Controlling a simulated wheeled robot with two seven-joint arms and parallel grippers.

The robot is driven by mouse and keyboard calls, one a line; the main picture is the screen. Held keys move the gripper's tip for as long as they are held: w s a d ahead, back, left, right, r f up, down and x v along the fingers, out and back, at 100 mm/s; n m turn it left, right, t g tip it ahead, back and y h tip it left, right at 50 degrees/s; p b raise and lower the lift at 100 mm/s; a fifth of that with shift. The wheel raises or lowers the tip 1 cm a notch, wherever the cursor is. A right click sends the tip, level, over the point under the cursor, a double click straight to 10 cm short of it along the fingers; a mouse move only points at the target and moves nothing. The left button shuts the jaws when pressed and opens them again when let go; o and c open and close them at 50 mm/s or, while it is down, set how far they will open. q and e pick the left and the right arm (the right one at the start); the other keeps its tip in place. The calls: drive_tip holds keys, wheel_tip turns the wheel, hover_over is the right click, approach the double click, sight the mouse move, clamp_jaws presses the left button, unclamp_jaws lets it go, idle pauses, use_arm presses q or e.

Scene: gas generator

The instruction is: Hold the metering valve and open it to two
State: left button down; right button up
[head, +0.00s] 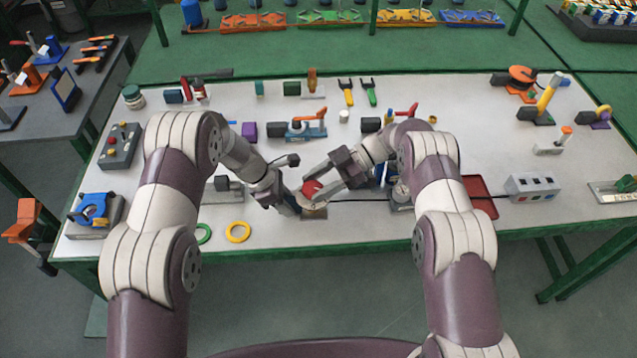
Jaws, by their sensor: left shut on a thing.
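The metering valve shows as a red round knob (311,188) above a small tan base (314,212), near the front middle of the white table. My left gripper (293,200) is at the left side of the valve and shut on it; its fingers partly hide the valve body. My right gripper (311,185) comes in from the right with its two fingers spread apart, the tips near the red knob. I cannot tell whether they touch it. The valve's scale marks are too small to read.
A green ring (203,234) and a yellow ring (238,232) lie at the front left. A red tray (481,197) and a grey socket box (532,187) are on the right. A blue-and-orange device (306,130) stands behind the grippers. A dark cable (360,201) runs right of the valve.

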drive_tip(key=o, duration=0.4)
wheel_tip(320, 180, up, 10)
drive_tip(key=s+a+r+m+t+y, duration=0.2)
drive_tip(key=s+a+r+t+y, duration=0.1)
drive_tip(key=a+r+y, duration=0.3)
drive_tip(key=m+t+h, duration=1.4)
drive_tip(key=m, duration=0.2)
approach(318, 186)
drive_tip(key=shift+h, duration=0.3)
drive_tip(key=x, duration=0.2)
drive_tip(key=a+x, duration=0.1)
drive_tip(key=x, duration=0.5)
drive_tip(key=shift+a, duration=0.4)
